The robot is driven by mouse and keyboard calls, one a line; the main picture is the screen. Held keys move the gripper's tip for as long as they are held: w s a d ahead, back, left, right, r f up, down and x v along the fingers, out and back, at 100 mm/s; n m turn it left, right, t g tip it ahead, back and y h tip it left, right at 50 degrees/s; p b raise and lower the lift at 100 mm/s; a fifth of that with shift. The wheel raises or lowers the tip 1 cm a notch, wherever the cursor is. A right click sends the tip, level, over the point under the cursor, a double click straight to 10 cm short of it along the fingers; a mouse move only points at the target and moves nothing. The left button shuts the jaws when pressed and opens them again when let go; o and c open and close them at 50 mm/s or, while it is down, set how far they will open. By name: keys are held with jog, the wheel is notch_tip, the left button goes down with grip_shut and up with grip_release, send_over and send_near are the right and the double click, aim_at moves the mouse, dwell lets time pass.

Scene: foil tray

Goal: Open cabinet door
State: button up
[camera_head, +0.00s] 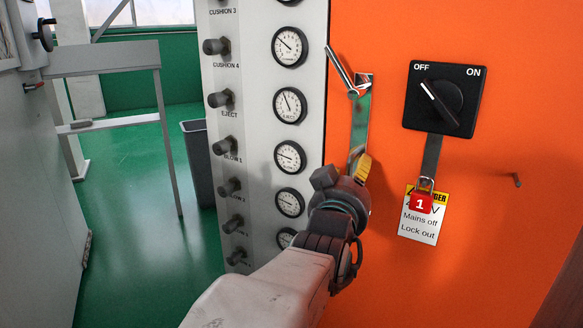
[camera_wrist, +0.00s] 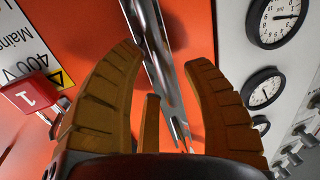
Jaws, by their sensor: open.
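The cabinet door (camera_head: 480,200) is a flat orange panel and looks shut. Its metal handle has a lever (camera_head: 341,70) sticking out up and left from a shiny upright plate (camera_head: 360,125). My gripper (camera_head: 362,165) is at the lower end of that plate, below the lever; its body hides part of the plate. In the wrist view my gripper (camera_wrist: 160,58) is open, with yellow-brown fingers spread to either side of the metal handle piece (camera_wrist: 152,45). The handle runs between the fingers, and I cannot tell whether they touch it.
A black OFF/ON switch (camera_head: 440,98) with a red padlock (camera_head: 419,202) and warning label is right of the handle. A grey panel of gauges and knobs (camera_head: 255,120) borders the door on the left. A grey bin (camera_head: 197,150) and stand (camera_head: 105,60) are on open green floor.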

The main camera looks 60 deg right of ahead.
jog(key=shift+d, duration=0.15)
jog(key=shift+o, duration=0.2)
grip_shut()
dwell(0.4)
